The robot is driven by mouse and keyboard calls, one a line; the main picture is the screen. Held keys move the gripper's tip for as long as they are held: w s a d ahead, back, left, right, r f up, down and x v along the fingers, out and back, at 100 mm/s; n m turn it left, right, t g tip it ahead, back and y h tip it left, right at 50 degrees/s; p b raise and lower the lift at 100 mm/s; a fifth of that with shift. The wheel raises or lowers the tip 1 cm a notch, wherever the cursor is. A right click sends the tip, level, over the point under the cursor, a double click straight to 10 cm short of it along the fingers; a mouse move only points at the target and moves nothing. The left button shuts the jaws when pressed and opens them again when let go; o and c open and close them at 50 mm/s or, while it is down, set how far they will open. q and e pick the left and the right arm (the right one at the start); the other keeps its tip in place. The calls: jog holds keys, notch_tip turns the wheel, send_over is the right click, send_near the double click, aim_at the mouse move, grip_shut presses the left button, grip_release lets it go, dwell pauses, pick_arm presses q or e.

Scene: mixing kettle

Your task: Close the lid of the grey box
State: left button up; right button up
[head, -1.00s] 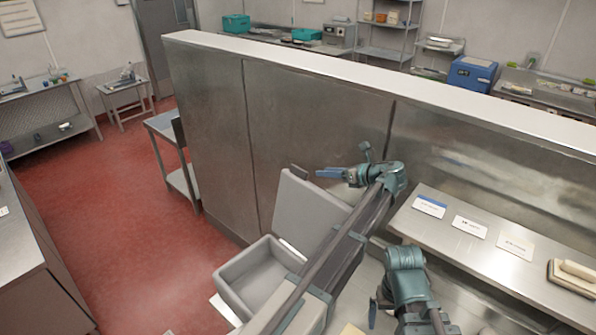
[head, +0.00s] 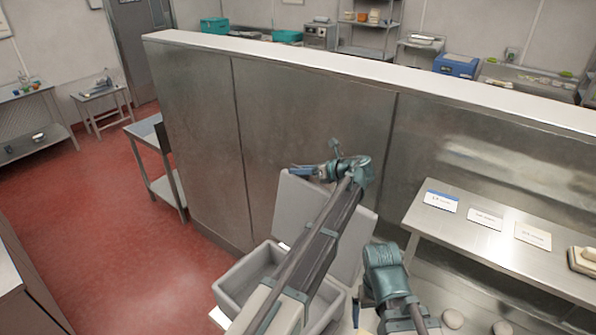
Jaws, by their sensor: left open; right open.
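The grey box (head: 236,293) stands low at the centre bottom, its tray open at the top. Its lid (head: 291,205) is raised and leans back, tilted, behind the tray. My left arm crosses in front and hides the middle of the lid and part of the tray. My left gripper (head: 313,160) is open at the lid's top edge, its blue finger pointing left; I cannot tell whether it touches the lid. My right gripper (head: 359,312) is open and empty, to the right of the box and low in the picture.
A tall steel partition (head: 310,110) stands behind the box. A steel shelf (head: 480,240) with several cards is on the right. Round pale items (head: 453,318) lie below it. A small steel table (head: 160,170) stands left, with open red floor (head: 100,240) in front.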

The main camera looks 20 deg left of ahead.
pick_arm(q)
grip_shut()
dwell(1.3)
